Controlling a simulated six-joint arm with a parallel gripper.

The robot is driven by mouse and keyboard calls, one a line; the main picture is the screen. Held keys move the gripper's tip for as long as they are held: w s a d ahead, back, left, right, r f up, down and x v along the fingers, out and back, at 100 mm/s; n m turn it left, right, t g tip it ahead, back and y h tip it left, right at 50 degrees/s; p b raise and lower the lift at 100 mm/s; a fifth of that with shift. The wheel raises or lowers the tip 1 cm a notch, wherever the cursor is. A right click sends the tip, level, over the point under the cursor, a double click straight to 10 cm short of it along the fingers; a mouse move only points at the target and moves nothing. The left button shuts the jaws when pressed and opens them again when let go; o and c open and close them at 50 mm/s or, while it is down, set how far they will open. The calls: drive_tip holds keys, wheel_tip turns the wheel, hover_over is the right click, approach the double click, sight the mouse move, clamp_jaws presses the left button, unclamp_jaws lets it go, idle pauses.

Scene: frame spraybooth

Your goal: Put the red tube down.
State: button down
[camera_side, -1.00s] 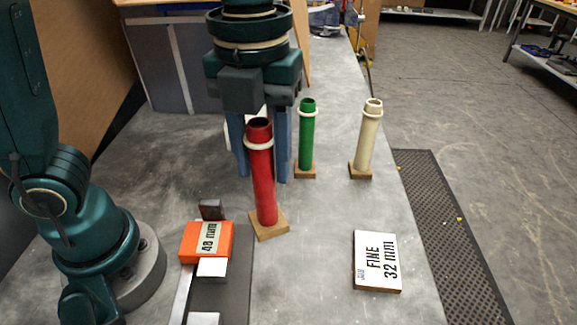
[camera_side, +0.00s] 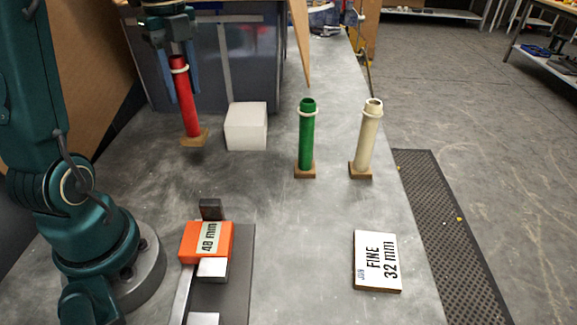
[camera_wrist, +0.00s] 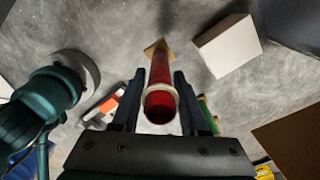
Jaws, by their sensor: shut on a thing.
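The red tube (camera_side: 186,105) has a pale ring near its top and a square wooden foot. My gripper (camera_side: 182,92) is shut on its upper part, at the back left of the bench beside a white block. In the wrist view the red tube (camera_wrist: 160,72) stands between both fingers of my gripper (camera_wrist: 158,80), its open mouth facing the camera and its foot pointing away. The tube leans slightly in the side view. I cannot tell whether its foot touches the bench or hangs just above it.
The white block (camera_side: 246,127) is just right of the red tube. A green tube (camera_side: 306,140) and a cream tube (camera_side: 367,138) stand further right. An orange 48 mm block (camera_side: 206,242) and a FINE 32 mm plate (camera_side: 377,261) lie nearer. A grey bin (camera_side: 228,50) stands behind.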

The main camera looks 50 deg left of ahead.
sight(189, 122)
drive_tip(key=shift+s+a+f, duration=0.15)
drive_tip(key=shift+a+f, duration=0.05)
drive_tip(key=shift+f, duration=4)
drive_tip(key=shift+c, duration=2.1)
unclamp_jaws()
drive_tip(key=shift+r, duration=0.1)
